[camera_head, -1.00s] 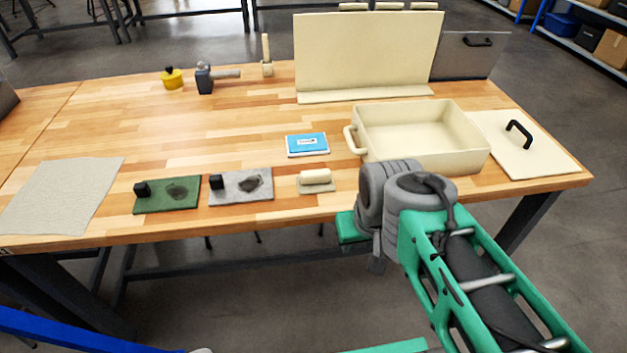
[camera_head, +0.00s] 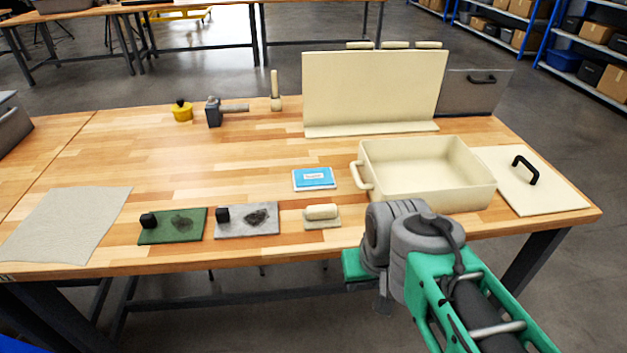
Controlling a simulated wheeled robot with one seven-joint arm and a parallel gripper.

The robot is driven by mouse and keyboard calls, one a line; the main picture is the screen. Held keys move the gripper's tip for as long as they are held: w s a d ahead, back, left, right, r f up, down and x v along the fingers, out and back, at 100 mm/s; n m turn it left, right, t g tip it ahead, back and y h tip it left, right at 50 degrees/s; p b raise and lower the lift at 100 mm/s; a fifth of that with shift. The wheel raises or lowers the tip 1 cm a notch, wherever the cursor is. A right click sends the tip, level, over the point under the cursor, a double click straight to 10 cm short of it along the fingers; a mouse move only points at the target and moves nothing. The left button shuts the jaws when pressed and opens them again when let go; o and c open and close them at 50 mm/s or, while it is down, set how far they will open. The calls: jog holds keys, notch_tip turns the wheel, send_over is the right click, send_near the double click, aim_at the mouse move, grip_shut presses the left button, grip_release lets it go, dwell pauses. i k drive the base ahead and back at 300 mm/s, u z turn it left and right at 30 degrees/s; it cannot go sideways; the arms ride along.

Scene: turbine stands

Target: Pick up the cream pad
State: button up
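The cream pad (camera_head: 322,216) lies near the front edge of the wooden table, right of the other two pads. It has a flat beige base with a rounded cream grip on top. My arm reaches in from the lower right, and its grey joint is just right of the pad in the picture, with a gap between them. My gripper's fingers do not show. Nothing visible touches the cream pad.
A grey pad (camera_head: 247,220) and a green pad (camera_head: 173,226) lie left of it. A blue box (camera_head: 314,179) lies behind it. A cream bin (camera_head: 427,187) stands to the right, beside a lid (camera_head: 525,182). The table's middle left is clear.

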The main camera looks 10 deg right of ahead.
aim_at(320, 217)
jog(key=u, duration=0.5)
jog(key=i, duration=0.6)
jog(key=u, duration=2.1)
